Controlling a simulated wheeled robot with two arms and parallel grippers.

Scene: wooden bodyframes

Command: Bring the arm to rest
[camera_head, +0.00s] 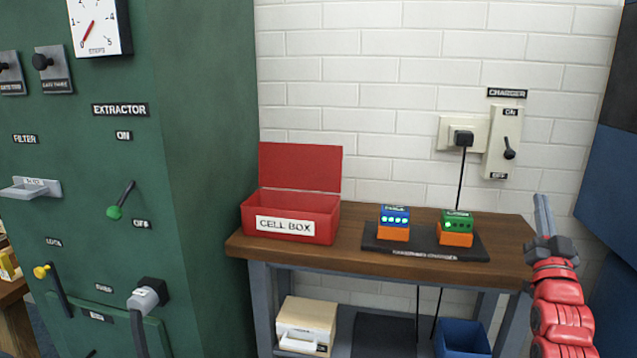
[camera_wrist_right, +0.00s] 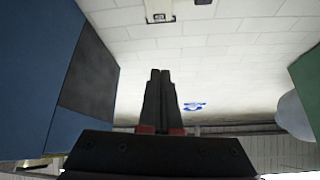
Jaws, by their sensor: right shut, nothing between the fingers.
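My right gripper (camera_head: 544,218) is at the right of the head view, at the end of a red arm. It points up, near the right end of the wooden bench and apart from everything else. In the right wrist view the two dark fingers of the right gripper (camera_wrist_right: 160,75) lie close together, with nothing between them. Behind them are the white tiled wall and a small blue mark. My left gripper is not in view.
A wooden bench (camera_head: 360,270) holds an open red cell box (camera_head: 270,210) and a dark charger tray (camera_head: 480,248) with two cells. A green cabinet (camera_head: 200,120) stands left. A blue bin (camera_head: 462,338) is below. Blue panels (camera_head: 608,190) stand right of my arm.

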